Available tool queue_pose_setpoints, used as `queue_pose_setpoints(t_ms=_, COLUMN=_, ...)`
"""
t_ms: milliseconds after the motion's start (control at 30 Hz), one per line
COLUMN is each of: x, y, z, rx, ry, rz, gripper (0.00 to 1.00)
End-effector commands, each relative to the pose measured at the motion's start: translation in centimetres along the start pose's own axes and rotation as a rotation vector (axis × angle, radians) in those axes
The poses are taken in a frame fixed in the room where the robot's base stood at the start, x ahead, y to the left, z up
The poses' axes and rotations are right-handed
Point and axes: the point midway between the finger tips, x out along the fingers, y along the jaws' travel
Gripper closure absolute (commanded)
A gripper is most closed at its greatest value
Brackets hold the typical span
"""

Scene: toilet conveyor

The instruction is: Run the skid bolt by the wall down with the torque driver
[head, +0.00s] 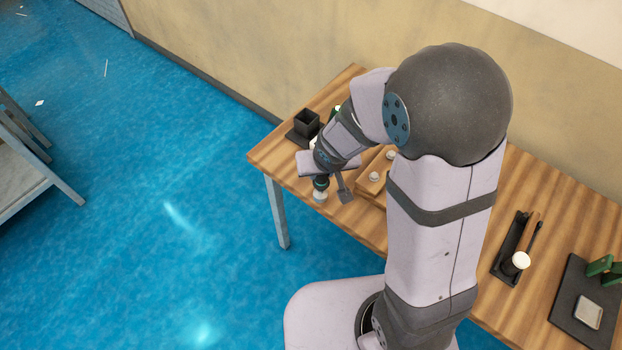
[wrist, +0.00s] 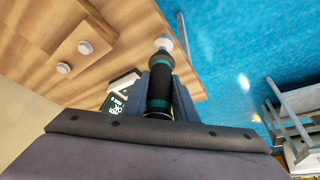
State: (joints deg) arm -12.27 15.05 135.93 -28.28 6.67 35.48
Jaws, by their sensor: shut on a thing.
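My gripper (head: 329,178) is shut on the torque driver (head: 320,184), a dark tool with teal bands and a pale round end. In the wrist view the driver (wrist: 159,85) lies between the fingers, its pale end pointing away from the palm. The wooden skid (head: 368,188) on the bench carries two pale round-headed bolts. The bolt by the wall (head: 390,155) also shows in the wrist view (wrist: 64,68). The other bolt (head: 374,177) is farther from the wall. The driver is beside the skid, near the bench's left end, apart from both bolts.
A black square holder (head: 306,122) stands behind my gripper. A small box with a lit green display (wrist: 113,104) is near it. Right of my arm are a black tray (head: 507,262) with a mallet and a dark mat (head: 560,305). The wall runs behind the bench (head: 272,157).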

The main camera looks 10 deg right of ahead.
Motion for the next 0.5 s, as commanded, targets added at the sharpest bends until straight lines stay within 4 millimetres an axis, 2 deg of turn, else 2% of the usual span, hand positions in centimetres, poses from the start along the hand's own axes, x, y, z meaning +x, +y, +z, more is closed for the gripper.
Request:
queue_pose_setpoints(t_ms=33, x=-0.5, y=0.8, z=-0.8, rx=0.014, ry=0.005, rz=0.004, gripper=1.00)
queue_pose_setpoints(t_ms=367, x=-2.1, y=6.4, z=-4.1, rx=0.062, ry=0.005, rz=0.026, gripper=1.00)
queue_pose_setpoints(t_ms=500, x=-3.4, y=9.8, z=-5.8, rx=0.084, ry=0.006, rz=0.035, gripper=1.00)
